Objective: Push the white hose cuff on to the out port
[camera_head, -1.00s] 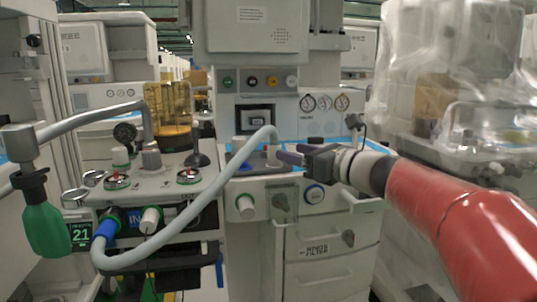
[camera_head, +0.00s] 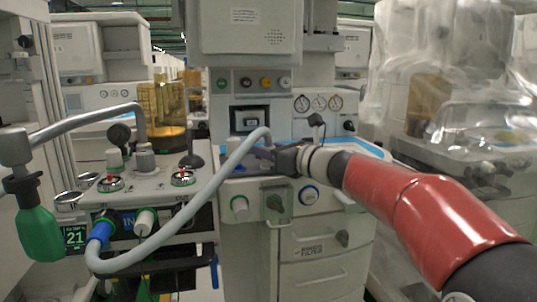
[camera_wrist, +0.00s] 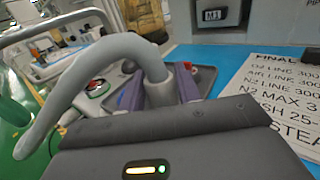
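The grey hose (camera_head: 205,194) runs from a blue cuff (camera_head: 99,234) beside the IN label up in an arch to the work top. Its near-white end, the hose cuff (camera_wrist: 160,95), points down into a grey tray. My gripper (camera_head: 262,153) reaches in from the right at the cuff. In the wrist view its purple fingers (camera_wrist: 160,88) stand on either side of the cuff, close to it, and look open. A white fitting (camera_head: 146,219) sits right of the IN label. The out port cannot be made out for certain; the hose crosses in front of that panel.
The grey tray (camera_wrist: 204,75) lies on a blue mat (camera_wrist: 228,68) beside a printed sheet (camera_wrist: 275,95). A green bulb (camera_head: 40,232) hangs on a metal arm at the left. Knobs and gauges (camera_head: 318,102) line the cart. A plastic-wrapped cart (camera_head: 480,130) stands at the right.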

